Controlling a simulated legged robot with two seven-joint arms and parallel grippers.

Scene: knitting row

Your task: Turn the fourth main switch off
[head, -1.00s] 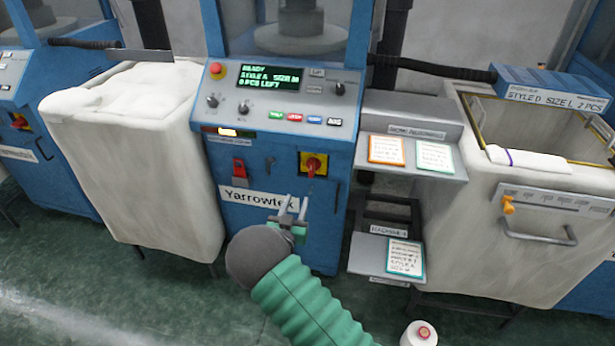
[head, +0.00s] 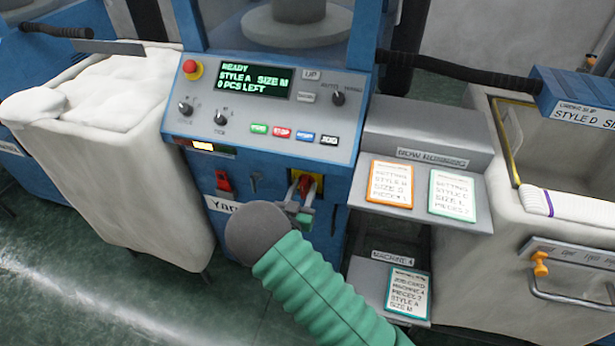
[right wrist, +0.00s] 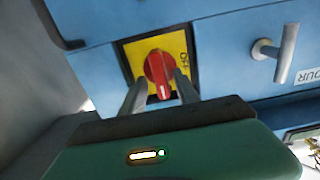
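The main switch is a red rotary knob on a yellow plate (head: 316,190) on the front of the blue machine with the READY display (head: 255,81). In the right wrist view the red knob (right wrist: 160,72) stands roughly along the fingers, and the yellow plate (right wrist: 134,52) has OFF lettering on its right side. My right gripper (head: 298,192) is at the switch. In the wrist view its two fingers (right wrist: 159,88) stand apart, one on each side of the knob; I cannot tell whether they touch it. My left gripper is not in view.
A red switch (head: 223,182) sits left on the same panel. Buttons, knobs and a red emergency stop (head: 193,69) are above. A card shelf (head: 470,215) juts out on the right, with a MACHINE 4 label (head: 392,257) below. Fabric bins (head: 130,190) flank the machine.

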